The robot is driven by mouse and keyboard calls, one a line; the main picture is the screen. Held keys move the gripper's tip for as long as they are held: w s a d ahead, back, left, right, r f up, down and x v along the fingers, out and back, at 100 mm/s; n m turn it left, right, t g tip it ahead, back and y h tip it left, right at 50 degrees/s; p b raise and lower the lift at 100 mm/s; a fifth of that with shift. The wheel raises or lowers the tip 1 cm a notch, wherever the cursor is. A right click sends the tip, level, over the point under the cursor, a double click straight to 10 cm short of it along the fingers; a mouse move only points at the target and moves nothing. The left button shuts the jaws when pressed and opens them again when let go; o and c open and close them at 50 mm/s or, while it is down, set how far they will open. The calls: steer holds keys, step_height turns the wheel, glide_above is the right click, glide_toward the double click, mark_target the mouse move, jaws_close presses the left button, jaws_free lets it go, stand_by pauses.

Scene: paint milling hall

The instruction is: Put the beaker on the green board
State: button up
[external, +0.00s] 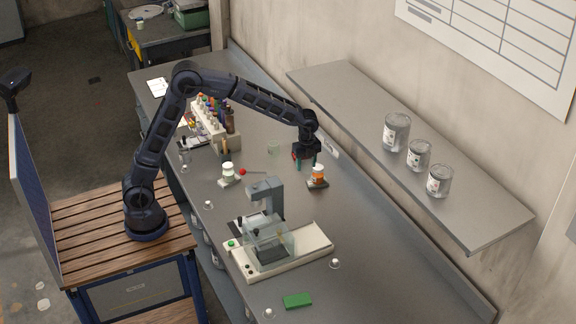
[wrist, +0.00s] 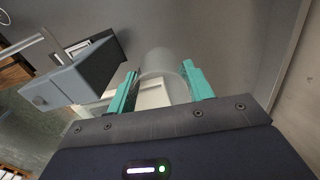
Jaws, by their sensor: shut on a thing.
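My gripper (external: 304,163) is above the bench, near the wall side. In the wrist view its teal fingers (wrist: 160,85) are shut on a clear glass beaker (wrist: 160,62). The beaker is hard to make out between the fingers in the external view. The green board (external: 297,300) is a small flat slab lying on the bench near the front, far from my gripper and beyond the grey and white instrument. No object shows on the board.
An orange-labelled jar on a dark stand (external: 317,178) is just below my gripper. The grey and white instrument (external: 270,238) stands between my gripper and the board. Small glass items (external: 335,263) are near it. A wall shelf (external: 440,150) with several tins overhangs the right.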

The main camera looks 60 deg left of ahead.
steer(key=s+d+m, duration=0.2)
steer(key=s+d, duration=0.2)
steer(key=d, duration=0.9)
steer(key=r+m, duration=0.2)
steer(key=m, duration=0.4)
glide_above(298, 299)
step_height(298, 299, down, 20)
steer(key=shift+s, duration=0.15)
steer(key=shift+f, duration=0.1)
steer(key=o, duration=0.9)
steer(key=shift+o, duration=0.2)
